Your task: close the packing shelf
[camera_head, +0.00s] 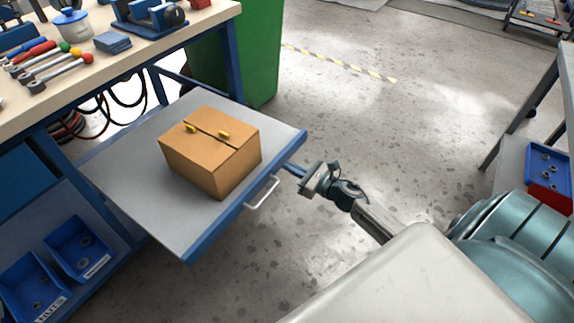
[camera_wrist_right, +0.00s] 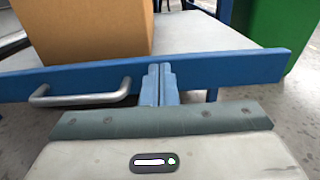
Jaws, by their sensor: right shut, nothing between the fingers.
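The packing shelf (camera_head: 130,178) is a grey pull-out board with a blue front edge, standing out from under the workbench. A silver bar handle (camera_head: 262,192) is on its front edge; it also shows in the right wrist view (camera_wrist_right: 82,98). A brown cardboard box (camera_head: 211,152) with yellow clips sits on the shelf. My right gripper (camera_head: 291,169) is shut and empty, with its fingertips at the blue front edge, to the right of the handle. In the right wrist view its fingers (camera_wrist_right: 158,82) overlap the blue edge; I cannot tell if they touch. My left gripper is not in view.
The workbench (camera_head: 135,52) holds tools and a blue-lidded jar. A green bin (camera_head: 256,50) stands behind the shelf's far end. Blue trays (camera_head: 78,247) sit on a lower shelf at left. Another stand with a blue tray (camera_head: 549,165) is at right. The floor in the middle is clear.

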